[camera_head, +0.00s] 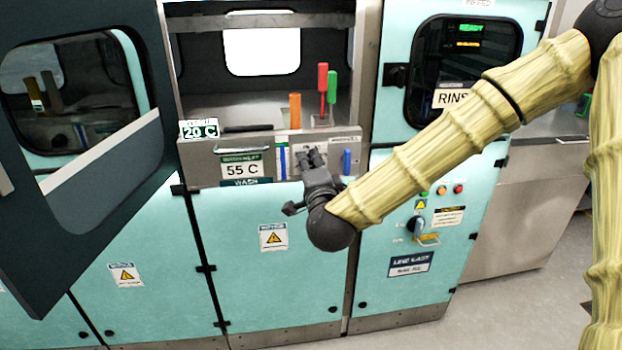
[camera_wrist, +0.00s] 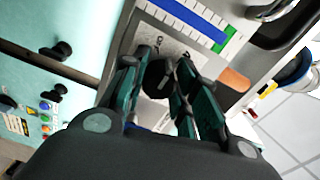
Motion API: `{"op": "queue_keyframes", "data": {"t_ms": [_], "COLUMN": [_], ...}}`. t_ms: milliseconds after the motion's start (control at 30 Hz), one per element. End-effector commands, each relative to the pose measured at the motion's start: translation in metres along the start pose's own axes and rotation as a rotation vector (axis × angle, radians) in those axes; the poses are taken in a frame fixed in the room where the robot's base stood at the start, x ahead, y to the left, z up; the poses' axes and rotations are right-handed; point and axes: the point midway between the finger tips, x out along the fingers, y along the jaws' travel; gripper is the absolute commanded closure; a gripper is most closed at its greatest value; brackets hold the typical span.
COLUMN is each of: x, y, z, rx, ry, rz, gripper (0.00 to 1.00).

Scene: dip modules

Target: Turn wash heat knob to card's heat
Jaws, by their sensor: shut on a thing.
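My gripper (camera_head: 313,160) is at the front panel of the wash station, its fingers pointing at the panel. In the wrist view its fingers (camera_wrist: 158,80) are closed around a black knob (camera_wrist: 157,75) on a pale metal plate. The knob's pointer and most of its scale are hidden by the fingers. A white card (camera_head: 242,170) left of my gripper reads 55 C, with a green header and WASH below it. A smaller sign (camera_head: 199,129) at the panel's upper left reads 20 C.
Orange (camera_head: 295,110), red (camera_head: 322,80) and green (camera_head: 332,88) upright pieces stand behind the panel. An open dark door (camera_head: 90,200) swings out at left. The rinse cabinet (camera_head: 410,180) stands at right.

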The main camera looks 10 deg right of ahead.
Motion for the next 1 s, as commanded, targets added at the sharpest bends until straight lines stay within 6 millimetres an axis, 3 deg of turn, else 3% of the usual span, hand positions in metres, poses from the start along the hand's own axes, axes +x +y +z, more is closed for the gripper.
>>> {"op": "queue_keyframes", "data": {"t_ms": [33,1000], "x": [0.0,-0.0001], "y": [0.0069,0.005], "z": [-0.0002,-0.0007], "rx": [0.049,0.969], "ry": [0.002,0.002], "rz": [0.001,0.001], "gripper": [0.94,0.94]}}
